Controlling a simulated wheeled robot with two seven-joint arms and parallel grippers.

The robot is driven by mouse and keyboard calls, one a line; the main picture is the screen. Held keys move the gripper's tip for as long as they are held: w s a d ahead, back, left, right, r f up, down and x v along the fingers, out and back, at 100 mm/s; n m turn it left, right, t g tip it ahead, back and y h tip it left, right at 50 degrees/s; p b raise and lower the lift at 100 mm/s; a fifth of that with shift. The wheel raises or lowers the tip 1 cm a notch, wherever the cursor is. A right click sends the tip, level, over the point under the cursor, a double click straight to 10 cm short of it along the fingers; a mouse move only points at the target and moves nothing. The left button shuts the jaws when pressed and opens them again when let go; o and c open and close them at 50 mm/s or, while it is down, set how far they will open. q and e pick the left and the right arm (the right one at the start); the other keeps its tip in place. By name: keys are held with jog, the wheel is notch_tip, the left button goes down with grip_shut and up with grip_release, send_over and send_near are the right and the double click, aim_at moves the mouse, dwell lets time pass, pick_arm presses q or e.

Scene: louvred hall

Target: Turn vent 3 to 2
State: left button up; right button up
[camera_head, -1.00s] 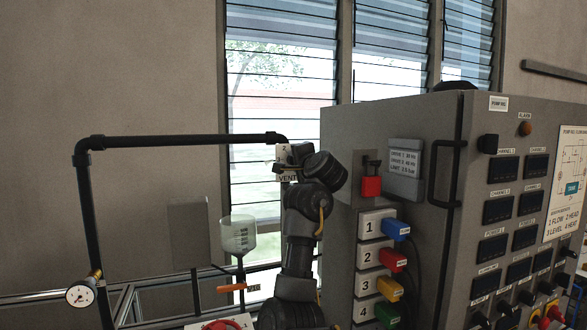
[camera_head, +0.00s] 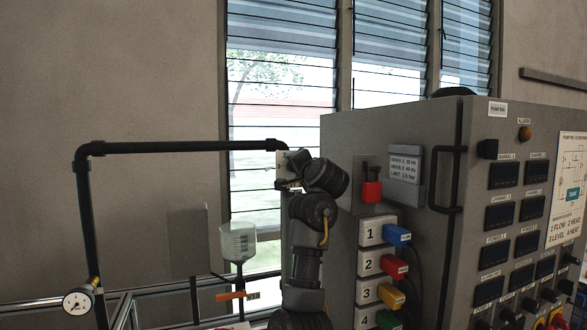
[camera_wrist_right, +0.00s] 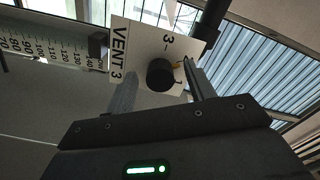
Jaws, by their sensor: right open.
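The VENT 3 plate (camera_wrist_right: 128,45) is white and tilted in the right wrist view, with a "3" and a tick mark beside a round black knob (camera_wrist_right: 160,74). A small orange mark shows just right of the knob. My right gripper (camera_wrist_right: 158,80) is open, with one finger on each side of the knob; I cannot tell whether they touch it. In the head view, my right gripper (camera_head: 290,172) is in front of the vent plate (camera_head: 282,160) and hides most of it. My left gripper is not in view.
A black pipe (camera_head: 180,146) runs across to the vent. A clear container (camera_head: 238,243) and an orange handle (camera_head: 231,296) are left of my arm. The grey pump cabinet (camera_head: 440,260), with numbered plugs and a black handle (camera_head: 435,180), stands close on the right.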

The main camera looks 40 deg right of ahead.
jog(key=p+v, duration=0.2)
jog(key=v, duration=0.4)
jog(key=shift+s, duration=0.35)
jog(key=shift+a, duration=0.15)
jog(key=b+v, duration=0.3)
jog(key=v, duration=0.7)
jog(key=shift+s+a, duration=0.15)
jog(key=shift+s, duration=0.25)
jog(key=shift+f, duration=0.1)
jog(key=shift+c, duration=0.4)
